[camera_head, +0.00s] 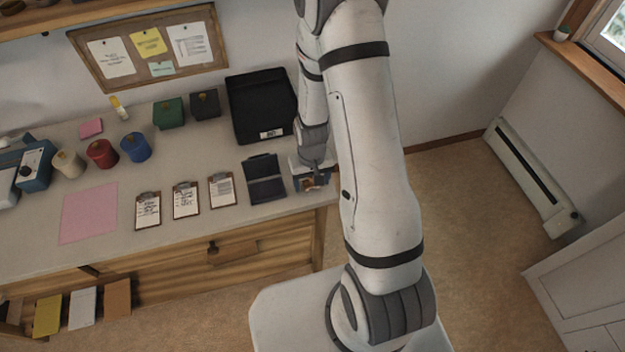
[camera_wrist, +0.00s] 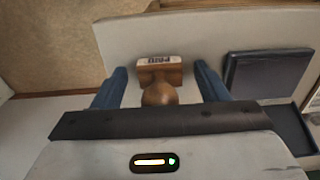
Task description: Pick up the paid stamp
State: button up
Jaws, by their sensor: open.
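The paid stamp (camera_wrist: 160,72) shows in the wrist view as a wooden block with a round wooden knob and a white label reading "PAID". It stands on the light counter (camera_wrist: 215,35). My gripper (camera_wrist: 160,66) is open, with one blue finger on each side of the stamp and a visible gap on both sides. The knob is nearest the camera. In the head view my gripper (camera_head: 310,174) is low over the counter's right end and mostly covers the stamp there.
A dark ink pad case (camera_wrist: 268,75) lies right of the stamp in the wrist view; it also shows in the head view (camera_head: 264,180). Several clipboards (camera_head: 185,200) and a black tray (camera_head: 258,105) are on the counter. The counter's edge is close by.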

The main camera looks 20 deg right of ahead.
jog(key=shift+c, duration=0.5)
jog(key=c, duration=1)
jog(key=shift+o, duration=0.2)
